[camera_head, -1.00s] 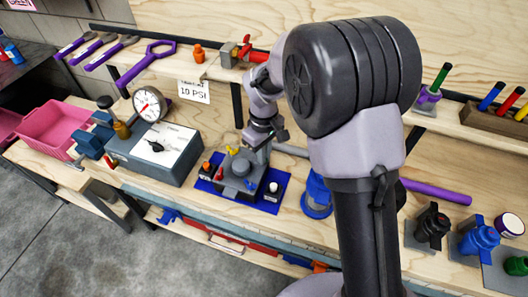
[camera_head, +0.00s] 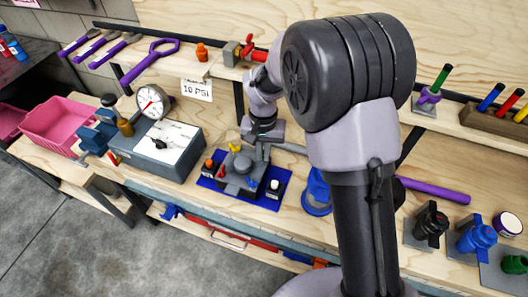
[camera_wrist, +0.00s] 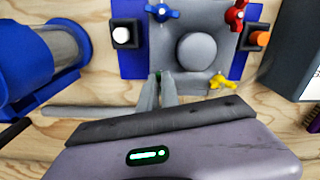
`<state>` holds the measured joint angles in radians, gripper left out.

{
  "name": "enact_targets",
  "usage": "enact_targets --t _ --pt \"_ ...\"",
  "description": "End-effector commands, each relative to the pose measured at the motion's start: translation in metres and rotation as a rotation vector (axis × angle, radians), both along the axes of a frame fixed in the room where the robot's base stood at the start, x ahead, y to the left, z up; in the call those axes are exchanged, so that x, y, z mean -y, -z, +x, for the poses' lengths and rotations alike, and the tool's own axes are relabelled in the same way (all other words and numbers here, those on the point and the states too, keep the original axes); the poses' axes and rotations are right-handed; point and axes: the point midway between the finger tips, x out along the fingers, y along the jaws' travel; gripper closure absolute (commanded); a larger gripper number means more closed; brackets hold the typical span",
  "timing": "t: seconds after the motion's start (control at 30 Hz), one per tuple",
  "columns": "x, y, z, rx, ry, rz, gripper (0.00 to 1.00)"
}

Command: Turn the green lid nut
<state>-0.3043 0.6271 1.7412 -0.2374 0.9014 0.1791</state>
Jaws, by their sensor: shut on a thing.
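The grey filter housing (camera_head: 240,172) with its round lid (camera_wrist: 196,52) stands on a blue mat (camera_head: 211,184). A blue nut (camera_wrist: 162,12), a red nut (camera_wrist: 236,15) and a yellow nut (camera_wrist: 222,82) sit around the lid. In the head view my wrist is over the housing's back right edge, and the green nut cannot be made out.
A grey box with a gauge (camera_head: 152,101) stands left of the mat, and a blue cylindrical part (camera_head: 317,190) stands to the right. A purple bar (camera_head: 434,189) lies further right. A shelf with tools (camera_head: 200,65) runs behind.

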Motion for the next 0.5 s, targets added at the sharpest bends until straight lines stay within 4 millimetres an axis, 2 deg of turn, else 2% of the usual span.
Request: enact_targets --t 0.2,0.5 --pt "-0.0009 -0.0004 0.0008 0.002 0.125 0.001 1.0" --pt "-0.0015 -0.0005 0.0011 0.002 0.218 0.001 1.0"
